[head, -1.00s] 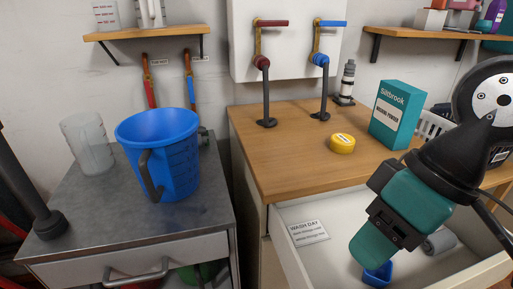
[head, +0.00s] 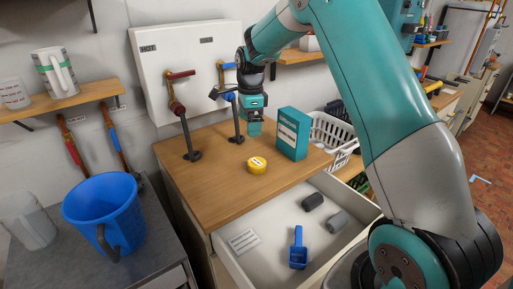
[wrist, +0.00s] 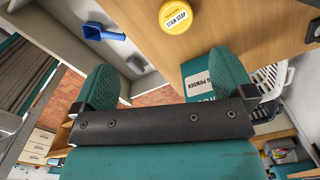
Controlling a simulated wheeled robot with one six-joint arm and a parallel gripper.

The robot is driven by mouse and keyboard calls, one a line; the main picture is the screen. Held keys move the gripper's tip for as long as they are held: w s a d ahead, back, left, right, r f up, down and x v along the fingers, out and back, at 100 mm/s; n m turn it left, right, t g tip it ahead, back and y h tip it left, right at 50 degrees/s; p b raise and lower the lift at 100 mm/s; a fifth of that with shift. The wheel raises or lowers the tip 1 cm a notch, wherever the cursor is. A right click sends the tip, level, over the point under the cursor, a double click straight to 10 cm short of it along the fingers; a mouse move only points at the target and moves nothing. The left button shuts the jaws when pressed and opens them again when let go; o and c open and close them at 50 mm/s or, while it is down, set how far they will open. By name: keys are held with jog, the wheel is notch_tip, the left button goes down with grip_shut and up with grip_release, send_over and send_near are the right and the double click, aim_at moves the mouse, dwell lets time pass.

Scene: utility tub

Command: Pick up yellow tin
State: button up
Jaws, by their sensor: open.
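The yellow tin (head: 257,166) is a short round tin with a pale label on its lid. It stands on the wooden counter top (head: 205,185). In the wrist view the tin (wrist: 176,16) is at the top edge, beyond and between my two fingers. My gripper (head: 255,127) hangs above the counter behind the tin, near the blue-handled tap. In the wrist view my gripper (wrist: 165,80) has its teal fingers wide apart, with nothing between them. The tin is apart from the fingers.
A teal powder box (head: 292,134) stands right of the tin, close to my gripper. Taps with a red handle (head: 180,76) and blue handle rise behind. An open drawer (head: 262,262) in front holds a blue scoop (head: 298,250) and two dark cylinders. A white basket (head: 335,135) is at right.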

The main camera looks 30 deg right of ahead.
jog(key=w+d+m, duration=0.1)
jog(key=d+m, duration=0.1)
jog(key=d, duration=0.1)
jog(key=p, duration=0.4)
send_over(256, 162)
jog(key=shift+m, duration=0.3)
notch_tip(256, 162, down, 12)
jog(key=shift+s+a+f, duration=0.1)
jog(key=shift+a, duration=0.05)
jog(key=shift+w+f+p, duration=0.2)
jog(key=shift+f+p, duration=1.25)
jog(key=shift+f, duration=1.5)
jog(key=shift+c, duration=0.2)
jog(key=c, duration=1)
